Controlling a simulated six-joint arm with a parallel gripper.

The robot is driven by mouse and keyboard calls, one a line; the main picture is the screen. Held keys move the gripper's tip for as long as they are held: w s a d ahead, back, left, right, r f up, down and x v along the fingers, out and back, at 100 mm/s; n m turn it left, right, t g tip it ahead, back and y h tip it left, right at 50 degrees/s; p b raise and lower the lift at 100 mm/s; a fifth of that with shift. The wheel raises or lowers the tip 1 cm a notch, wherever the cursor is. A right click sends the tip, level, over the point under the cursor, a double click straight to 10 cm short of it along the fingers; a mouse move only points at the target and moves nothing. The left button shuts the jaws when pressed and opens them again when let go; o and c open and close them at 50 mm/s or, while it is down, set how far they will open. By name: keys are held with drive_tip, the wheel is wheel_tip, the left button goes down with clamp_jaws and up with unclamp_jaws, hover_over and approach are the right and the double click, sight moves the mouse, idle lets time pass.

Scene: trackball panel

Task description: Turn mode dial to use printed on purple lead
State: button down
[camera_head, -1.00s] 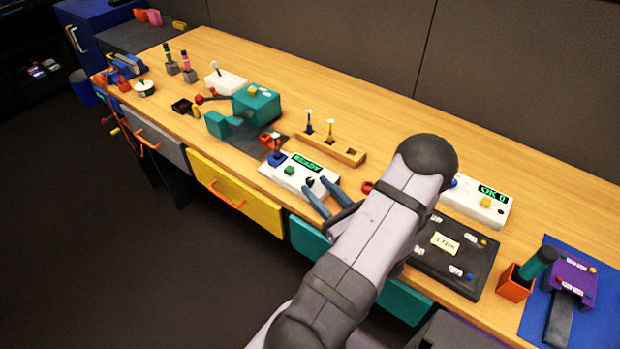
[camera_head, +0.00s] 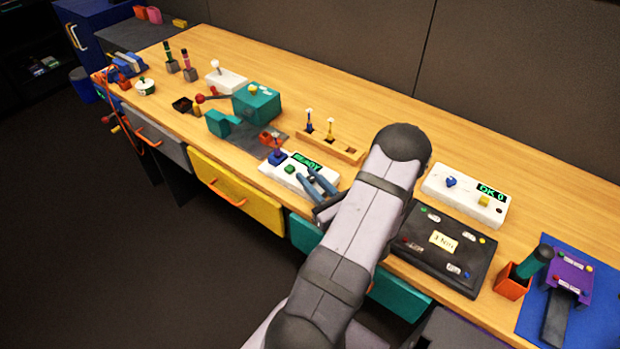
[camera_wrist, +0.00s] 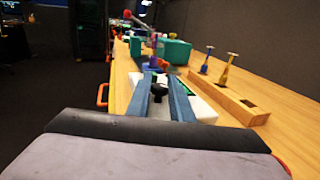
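A white box (camera_head: 274,173) with a green READY display, a green button and a blue knob stands near the table's front edge. A black dial (camera_wrist: 157,92) on it sits between the fingers in the wrist view; I take this as the mode dial. My gripper (camera_head: 307,174), with blue-grey fingers, is over this box's right part. In the wrist view my gripper (camera_wrist: 160,78) is open, with a finger on each side of the black dial; contact cannot be told. The dial's marks are not readable. I cannot make out a purple lead or its print.
A wooden rack (camera_head: 343,152) with two upright pieces stands behind the box. A teal machine (camera_head: 256,102) is to the left. Right of my arm are a white OK 0 box (camera_head: 464,194), a black panel (camera_head: 430,262), an orange cup (camera_head: 511,282) and a purple device (camera_head: 571,275).

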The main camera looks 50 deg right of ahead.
drive_tip(key=shift+h, duration=0.3)
drive_tip(key=shift+w+a+m+g+h, duration=0.1)
drive_tip(key=shift+m+g+h, duration=0.6)
drive_tip(key=shift+m+h, duration=0.35)
drive_tip(key=shift+m+g+h, duration=0.4)
drive_tip(key=shift+m+h, duration=0.05)
drive_tip(key=shift+h, duration=0.3)
drive_tip(key=c, duration=1.6)
unclamp_jaws()
drive_tip(key=shift+s, duration=0.2)
